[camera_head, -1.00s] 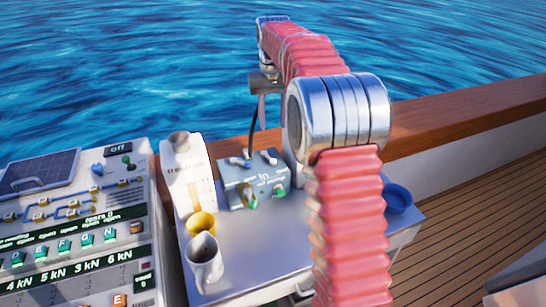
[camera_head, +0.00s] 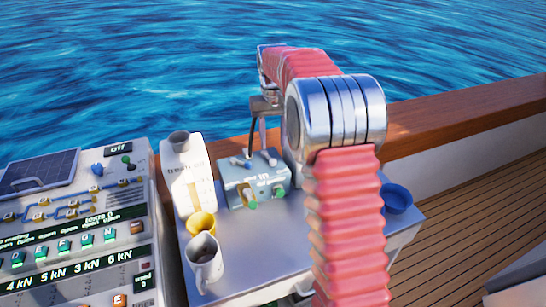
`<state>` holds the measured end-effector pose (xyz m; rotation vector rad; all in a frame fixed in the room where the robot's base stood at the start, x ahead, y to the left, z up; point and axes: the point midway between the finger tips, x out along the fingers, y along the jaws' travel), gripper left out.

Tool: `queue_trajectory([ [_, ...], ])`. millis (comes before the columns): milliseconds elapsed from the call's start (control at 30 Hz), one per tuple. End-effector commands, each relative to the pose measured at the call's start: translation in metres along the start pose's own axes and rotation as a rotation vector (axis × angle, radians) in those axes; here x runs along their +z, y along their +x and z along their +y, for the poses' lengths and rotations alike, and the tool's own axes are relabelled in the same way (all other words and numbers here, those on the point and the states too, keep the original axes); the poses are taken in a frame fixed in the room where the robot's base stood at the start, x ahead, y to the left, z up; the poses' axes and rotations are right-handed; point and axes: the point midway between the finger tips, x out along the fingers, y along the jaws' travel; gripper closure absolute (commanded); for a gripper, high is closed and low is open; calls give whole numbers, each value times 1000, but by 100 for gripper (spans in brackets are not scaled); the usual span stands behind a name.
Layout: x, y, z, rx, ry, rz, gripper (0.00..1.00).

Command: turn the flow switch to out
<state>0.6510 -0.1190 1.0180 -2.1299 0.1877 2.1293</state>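A blue-grey control box (camera_head: 237,178) stands on the white side table. I cannot tell which of these is the flow switch. My gripper (camera_head: 257,150) hangs from the far end of my red arm, just above and behind the box's top. Thin dark parts reach down there; whether they touch a lever is unclear. The finger opening is too small to judge.
A white carton (camera_head: 181,190), a yellow cup (camera_head: 201,222) and a white jug (camera_head: 206,270) stand left of the box. A blue cup (camera_head: 398,198) is right of my arm. A panel (camera_head: 75,235) with an "off" display fills the left. A wooden rail (camera_head: 450,112) runs behind.

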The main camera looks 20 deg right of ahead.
Motion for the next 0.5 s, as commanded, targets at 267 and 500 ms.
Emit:
queue_trajectory([
  [267, 1, 44, 0, 0, 0, -3, 61],
  [500, 0, 69, 0, 0, 0, -1, 61],
])
